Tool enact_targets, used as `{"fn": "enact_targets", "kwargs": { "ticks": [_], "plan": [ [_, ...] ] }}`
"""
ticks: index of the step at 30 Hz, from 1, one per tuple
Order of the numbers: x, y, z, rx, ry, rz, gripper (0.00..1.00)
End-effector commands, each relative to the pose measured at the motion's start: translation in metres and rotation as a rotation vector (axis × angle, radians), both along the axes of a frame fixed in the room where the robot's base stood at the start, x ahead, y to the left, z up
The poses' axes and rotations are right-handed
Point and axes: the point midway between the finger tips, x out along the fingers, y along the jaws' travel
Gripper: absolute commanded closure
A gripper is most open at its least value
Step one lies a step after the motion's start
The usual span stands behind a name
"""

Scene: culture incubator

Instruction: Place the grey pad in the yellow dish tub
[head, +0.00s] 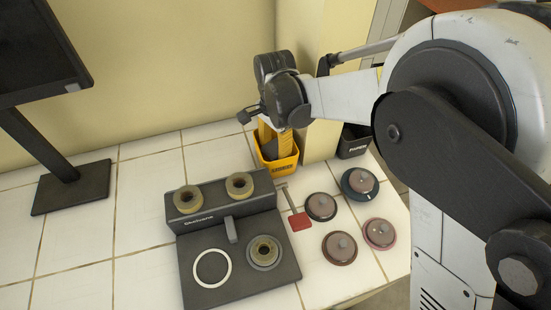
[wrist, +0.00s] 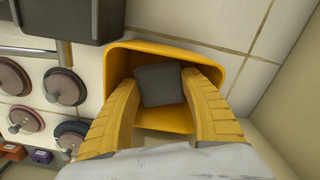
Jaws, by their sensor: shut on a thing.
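The yellow dish tub (head: 284,168) stands at the back of the tiled bench, close to the wall corner. In the wrist view its open mouth and yellow rim (wrist: 205,52) surround the grey pad. My gripper (head: 271,146) points down at the tub, and its yellow fingers (wrist: 162,80) are shut on the grey pad (wrist: 160,86), a dark square block. The pad is over or within the tub's mouth; how far it is above the tub floor I cannot tell. The finger tips partly hide the pad's sides.
A black bin (head: 352,142) stands right of the tub. A dark device (head: 213,290) with ring-shaped parts is in front. Several round knobbed discs (head: 340,248) and a red paddle (head: 299,222) lie to its right. A monitor stand (head: 72,188) is at left.

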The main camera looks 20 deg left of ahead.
Motion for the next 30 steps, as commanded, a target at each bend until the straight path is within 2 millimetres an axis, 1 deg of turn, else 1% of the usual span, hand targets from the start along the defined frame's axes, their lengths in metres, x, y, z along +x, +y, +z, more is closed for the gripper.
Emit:
{"fn": "enact_targets", "kwargs": {
  "ticks": [6,8,15,19,20,21,30],
  "plan": [
    [0.000,0.000,-0.032,0.000,0.000,0.000,0.81],
    [0.000,0.000,-0.038,0.000,0.000,0.000,0.81],
    [0.000,0.000,-0.037,0.000,0.000,0.000,0.81],
    [0.000,0.000,-0.041,0.000,0.000,0.000,0.81],
    [0.000,0.000,-0.040,0.000,0.000,0.000,0.42],
    [0.000,0.000,-0.040,0.000,0.000,0.000,0.40],
    [0.000,0.000,-0.038,0.000,0.000,0.000,0.40]
  ]
}}
